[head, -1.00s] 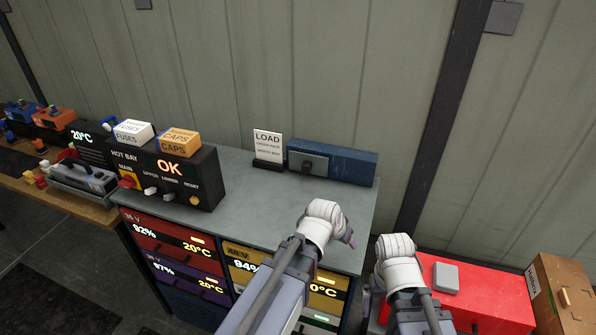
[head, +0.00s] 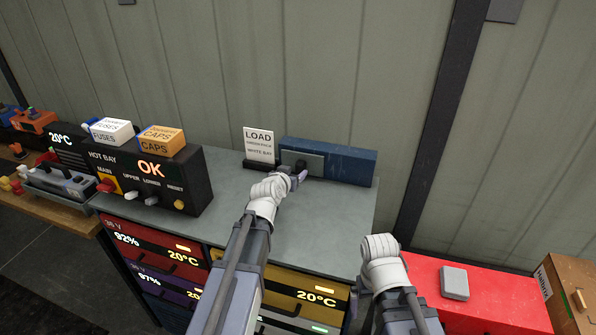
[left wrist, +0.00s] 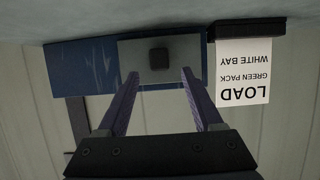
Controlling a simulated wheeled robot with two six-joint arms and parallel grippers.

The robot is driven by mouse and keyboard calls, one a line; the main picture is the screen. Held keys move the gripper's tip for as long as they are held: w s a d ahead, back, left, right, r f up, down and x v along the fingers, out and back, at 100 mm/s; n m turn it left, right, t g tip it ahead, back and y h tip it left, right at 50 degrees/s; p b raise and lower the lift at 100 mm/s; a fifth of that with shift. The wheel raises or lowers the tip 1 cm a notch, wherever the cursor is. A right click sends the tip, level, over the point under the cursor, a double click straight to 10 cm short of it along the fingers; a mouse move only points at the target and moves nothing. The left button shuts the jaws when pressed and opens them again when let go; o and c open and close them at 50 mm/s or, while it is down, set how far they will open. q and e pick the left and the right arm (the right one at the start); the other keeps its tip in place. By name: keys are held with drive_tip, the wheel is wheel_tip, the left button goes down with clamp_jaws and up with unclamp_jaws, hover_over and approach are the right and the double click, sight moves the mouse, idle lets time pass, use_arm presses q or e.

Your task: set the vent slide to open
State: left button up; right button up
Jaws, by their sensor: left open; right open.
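The vent slide is a grey plate (head: 314,163) with a dark knob (head: 301,164) on the front of a long blue box (head: 350,166) at the back of the grey cabinet top. In the left wrist view the knob (left wrist: 159,57) stands near the middle of the plate (left wrist: 132,50). My left gripper (head: 298,176) is open and empty, just in front of the plate. In the left wrist view its two fingers (left wrist: 160,76) point at the plate, one to each side of the knob, apart from it. My right wrist shows low in the head view; its fingers are hidden.
A LOAD sign (head: 259,147) reading green pack, white bay stands left of the blue box. A black hot bay unit (head: 194,178) with switches and two small boxes on top is further left. A red case (head: 500,303) is at lower right. The cabinet top's middle is clear.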

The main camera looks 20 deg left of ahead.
sight(299, 168)
use_arm(q)
drive_tip(key=b+x, duration=0.1)
drive_tip(key=x, duration=0.4)
drive_tip(key=shift+w+d+f+b, duration=0.1)
drive_tip(key=shift+w+f+b, duration=0.1)
drive_tip(key=shift+w+b, duration=0.2)
drive_tip(key=shift+s, duration=0.1)
clamp_jaws()
idle(0.9)
